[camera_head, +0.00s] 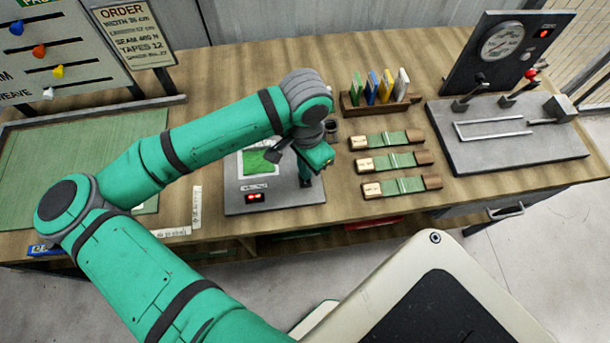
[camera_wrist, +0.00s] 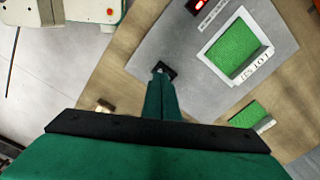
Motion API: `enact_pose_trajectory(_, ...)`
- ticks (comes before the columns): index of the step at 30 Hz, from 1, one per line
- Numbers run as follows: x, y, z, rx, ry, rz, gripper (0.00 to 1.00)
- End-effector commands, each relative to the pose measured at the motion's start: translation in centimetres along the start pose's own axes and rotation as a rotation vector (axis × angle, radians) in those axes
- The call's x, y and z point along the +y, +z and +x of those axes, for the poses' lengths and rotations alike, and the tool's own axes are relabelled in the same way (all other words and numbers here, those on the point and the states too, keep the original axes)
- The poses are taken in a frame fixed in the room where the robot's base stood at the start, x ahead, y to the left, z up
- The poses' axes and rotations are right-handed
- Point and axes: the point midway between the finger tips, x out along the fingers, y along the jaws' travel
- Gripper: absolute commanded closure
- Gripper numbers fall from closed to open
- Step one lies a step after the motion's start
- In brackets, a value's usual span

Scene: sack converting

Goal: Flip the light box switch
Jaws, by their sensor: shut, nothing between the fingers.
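The light box (camera_head: 290,196) is a grey plate on the bench with a lit window showing a green swatch, and it also shows in the wrist view (camera_wrist: 255,88). Its switch (camera_wrist: 165,69) is a small black base with a pale metal lever, near the plate's edge. My gripper (camera_wrist: 161,84) is shut and empty, its green fingers together. In the wrist view the fingertips overlap the near side of the switch; I cannot tell whether they touch it. In the head view my gripper (camera_head: 305,178) hangs over the plate's right part and mostly hides the switch.
A small red display (camera_head: 255,197) sits on the plate's front. Several strapped green samples (camera_head: 388,139) lie to the right, below a wooden rack (camera_head: 381,105) of coloured cards. A gauge stand (camera_head: 510,140) is at the far right. A green mat (camera_head: 80,165) lies left.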

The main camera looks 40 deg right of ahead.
Motion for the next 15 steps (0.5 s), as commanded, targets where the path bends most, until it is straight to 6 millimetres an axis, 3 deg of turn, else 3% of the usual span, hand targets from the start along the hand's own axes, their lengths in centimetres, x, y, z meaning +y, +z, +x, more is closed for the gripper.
enact_pose_trajectory(15, 0.0, 0.0, -3.2, 0.0, 0.0, 0.0, 1.0)
